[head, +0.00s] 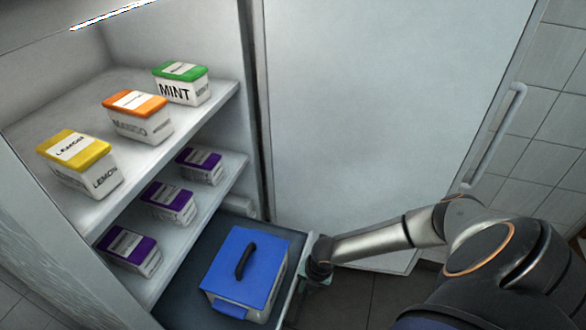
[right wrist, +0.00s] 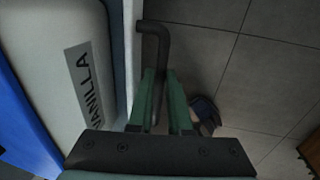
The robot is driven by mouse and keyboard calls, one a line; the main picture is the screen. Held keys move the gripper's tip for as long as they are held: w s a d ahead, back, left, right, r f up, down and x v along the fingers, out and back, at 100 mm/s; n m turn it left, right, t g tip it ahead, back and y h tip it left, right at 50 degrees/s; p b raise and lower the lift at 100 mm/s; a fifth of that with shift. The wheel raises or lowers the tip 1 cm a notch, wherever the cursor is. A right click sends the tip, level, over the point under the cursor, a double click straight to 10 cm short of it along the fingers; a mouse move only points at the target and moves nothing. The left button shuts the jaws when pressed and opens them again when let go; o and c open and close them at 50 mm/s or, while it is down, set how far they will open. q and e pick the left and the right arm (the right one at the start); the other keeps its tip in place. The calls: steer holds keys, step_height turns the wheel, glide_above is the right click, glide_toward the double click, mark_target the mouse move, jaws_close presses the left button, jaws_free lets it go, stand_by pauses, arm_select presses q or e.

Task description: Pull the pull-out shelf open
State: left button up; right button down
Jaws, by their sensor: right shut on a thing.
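The pull-out shelf (head: 208,243) is the dark lowest level of the fridge, with a pale front panel. It sticks out past the shelves above it. A large vanilla tub (head: 245,262) with a blue lid and dark handle sits on it; its white side with the label shows in the right wrist view (right wrist: 75,50). My right gripper (head: 318,262) is at the shelf's front panel. In the right wrist view its green fingers (right wrist: 163,78) are closed around the dark bar handle (right wrist: 158,28). My left gripper is not in view.
Mint (head: 182,84), mango (head: 138,117) and lemon (head: 80,162) tubs stand on the top shelf. Several purple-lidded tubs (head: 170,202) stand on the middle shelf. The fridge door (head: 360,110) stands open at the right. The tiled floor (right wrist: 265,70) before the handle looks mostly clear.

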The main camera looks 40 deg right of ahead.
steer(key=shift+s+d+p, duration=0.3)
steer(key=shift+s+d, duration=0.2)
steer(key=shift+s, duration=0.25)
steer(key=shift+s+d+p, duration=0.25)
steer(key=shift+s+d, duration=0.25)
steer(key=shift+s, duration=0.2)
steer(key=c, duration=1.1)
jaws_free()
steer(key=r+p, duration=0.1)
steer(key=r, duration=0.3)
steer(key=s+r+p, duration=0.1)
steer(key=r, duration=0.3)
steer(key=s+d+r+p, duration=0.1)
steer(key=r+p, duration=0.1)
steer(key=r, duration=0.2)
steer(key=shift+r, duration=0.2)
